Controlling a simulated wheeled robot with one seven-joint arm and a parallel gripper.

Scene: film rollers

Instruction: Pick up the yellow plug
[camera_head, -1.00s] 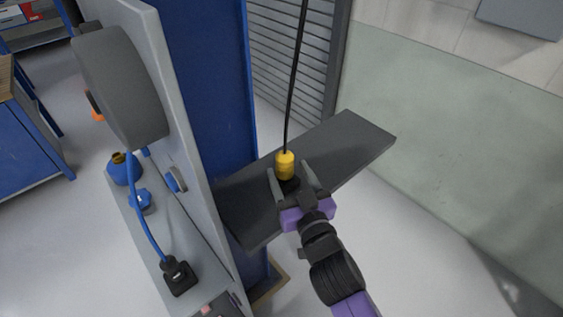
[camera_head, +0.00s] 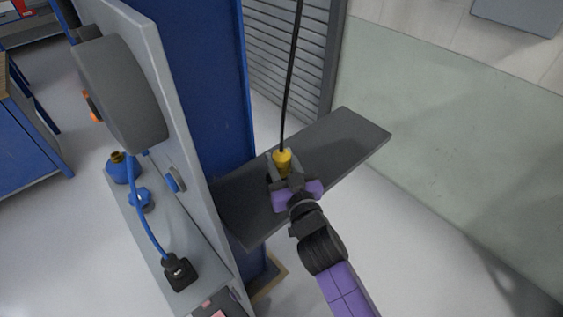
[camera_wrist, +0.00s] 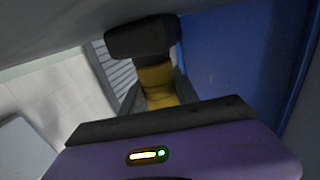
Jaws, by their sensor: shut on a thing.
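The yellow plug (camera_head: 282,162) hangs or stands at the lower end of a black cable (camera_head: 291,80), over the dark grey shelf (camera_head: 345,135) in the head view. My gripper (camera_head: 282,172), with its purple body, is around the plug from the near side and shut on it. In the wrist view the yellow plug (camera_wrist: 158,84) shows between the fingers, with a black part above it. My gripper's fingers (camera_wrist: 154,95) are partly hidden by its own body there. I cannot tell whether the plug touches the shelf.
A grey panel (camera_head: 185,130) with a dark round roller (camera_head: 120,92) stands to the left. A blue cable runs down to a black socket (camera_head: 178,272) there. A blue column (camera_head: 210,80) rises behind the shelf. The floor at right is clear.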

